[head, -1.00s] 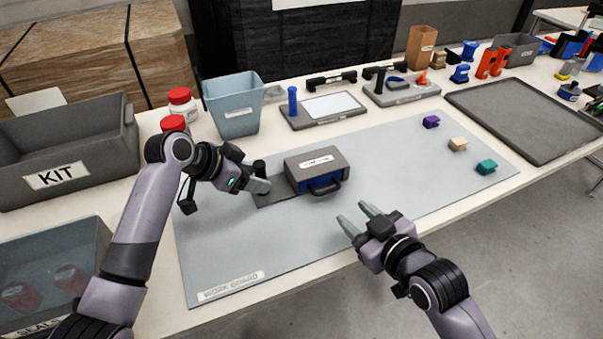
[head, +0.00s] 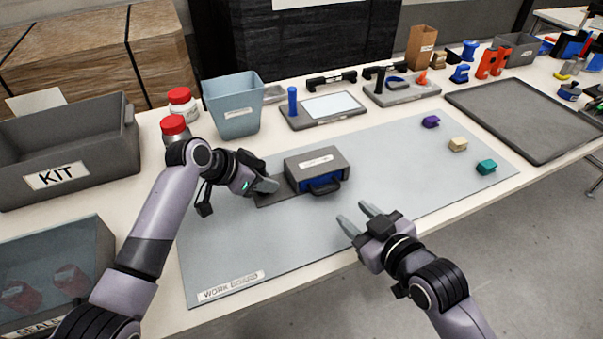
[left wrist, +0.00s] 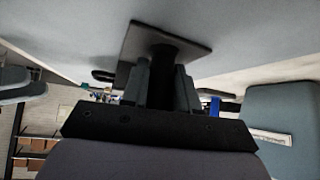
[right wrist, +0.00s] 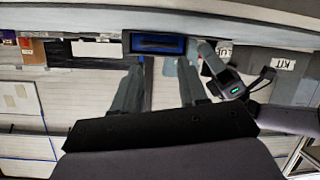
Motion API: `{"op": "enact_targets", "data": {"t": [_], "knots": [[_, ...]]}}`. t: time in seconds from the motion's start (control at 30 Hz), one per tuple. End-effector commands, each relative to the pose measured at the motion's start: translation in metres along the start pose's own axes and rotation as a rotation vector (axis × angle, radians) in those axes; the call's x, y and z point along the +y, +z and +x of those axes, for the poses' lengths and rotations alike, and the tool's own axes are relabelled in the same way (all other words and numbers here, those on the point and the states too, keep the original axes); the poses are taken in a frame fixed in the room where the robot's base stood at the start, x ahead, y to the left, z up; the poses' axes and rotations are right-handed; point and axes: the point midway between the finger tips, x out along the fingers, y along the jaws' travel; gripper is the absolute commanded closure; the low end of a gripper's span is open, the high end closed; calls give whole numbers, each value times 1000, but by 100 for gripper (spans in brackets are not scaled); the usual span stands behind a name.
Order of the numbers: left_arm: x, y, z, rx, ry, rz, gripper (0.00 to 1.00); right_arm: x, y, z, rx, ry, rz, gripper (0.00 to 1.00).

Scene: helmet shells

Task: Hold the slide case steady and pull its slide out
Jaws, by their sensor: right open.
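The slide case (head: 317,162) is a grey box on the work board, with a label on top. Its blue slide (head: 322,182) shows in the front opening with a dark handle (head: 327,188) facing me. It also shows in the right wrist view (right wrist: 158,44). A dark plate (head: 270,197) reaches left from the case. A black post (left wrist: 163,65) stands on it. My left gripper (head: 266,186) has its fingers on both sides of this post and appears shut on it; the contact is dark. My right gripper (head: 358,222) is open and empty, in front and right of the handle, apart from it.
Purple (head: 431,121), cream (head: 458,144) and teal (head: 486,167) blocks lie at the right of the work board (head: 400,160). A blue-grey bin (head: 231,108) and red-lidded jars (head: 174,125) stand behind my left arm. The board's front is clear.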

Motion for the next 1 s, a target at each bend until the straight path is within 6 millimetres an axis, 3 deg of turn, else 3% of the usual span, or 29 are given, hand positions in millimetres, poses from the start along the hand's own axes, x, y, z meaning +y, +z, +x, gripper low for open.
{"op": "enact_targets", "data": {"t": [0.17,0.37,0.7,1.0], "knots": [[0,0,0,0,0,0,100,-1,-1,5,-11,-12,-14,64],[0,0,0,0,0,0,100,-8,-10,30,-81,-96,-112,64],[0,0,0,1,0,0,100,-20,-36,71,-266,-335,-426,64],[0,0,0,1,0,0,100,-10,-66,78,-433,-553,-741,64]]}}
